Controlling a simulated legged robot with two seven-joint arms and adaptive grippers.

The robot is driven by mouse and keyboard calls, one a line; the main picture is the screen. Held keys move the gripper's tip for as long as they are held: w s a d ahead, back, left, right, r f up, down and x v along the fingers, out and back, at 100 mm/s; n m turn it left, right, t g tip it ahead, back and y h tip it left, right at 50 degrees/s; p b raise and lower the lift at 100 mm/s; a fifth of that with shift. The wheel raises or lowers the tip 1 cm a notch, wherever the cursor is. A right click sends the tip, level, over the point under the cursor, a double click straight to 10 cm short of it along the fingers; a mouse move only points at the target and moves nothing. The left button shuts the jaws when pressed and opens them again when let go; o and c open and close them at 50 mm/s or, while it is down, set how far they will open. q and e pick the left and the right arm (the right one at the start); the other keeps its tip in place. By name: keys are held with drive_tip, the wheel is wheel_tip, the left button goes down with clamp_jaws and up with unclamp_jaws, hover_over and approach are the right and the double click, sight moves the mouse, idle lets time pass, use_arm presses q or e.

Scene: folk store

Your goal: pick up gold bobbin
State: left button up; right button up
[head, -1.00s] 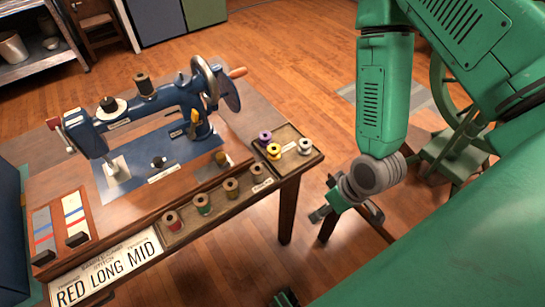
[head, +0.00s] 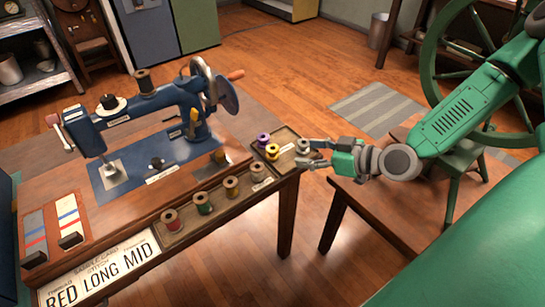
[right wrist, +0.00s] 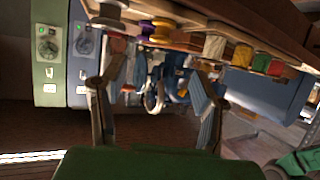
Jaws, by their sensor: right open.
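The gold bobbin (head: 272,152) stands in the small wooden tray (head: 288,158) at the table's right end, between a purple bobbin (head: 263,140) and a silver bobbin (head: 302,146). In the right wrist view the gold bobbin (right wrist: 162,33) is near the top, above the space between the fingers. My right gripper (head: 308,153) is open and empty at the tray's right edge, its fingers pointing left and closest to the silver bobbin. Its spread fingers show in the right wrist view (right wrist: 150,78). My left gripper is not in view.
A blue sewing machine (head: 150,120) stands on the table left of the tray. Several thread spools sit in a front tray (head: 186,235). A lower brown table (head: 395,220) is under my right forearm, with a green wheel (head: 440,60) behind.

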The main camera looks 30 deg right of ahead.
sight(276, 149)
drive_tip(key=b+x, duration=0.3)
drive_tip(key=x, duration=0.7)
drive_tip(key=shift+w+a+f, duration=0.15)
drive_tip(key=shift+w+f, duration=0.05)
drive_tip(key=shift+w, duration=0.1)
drive_tip(key=c, duration=1.2)
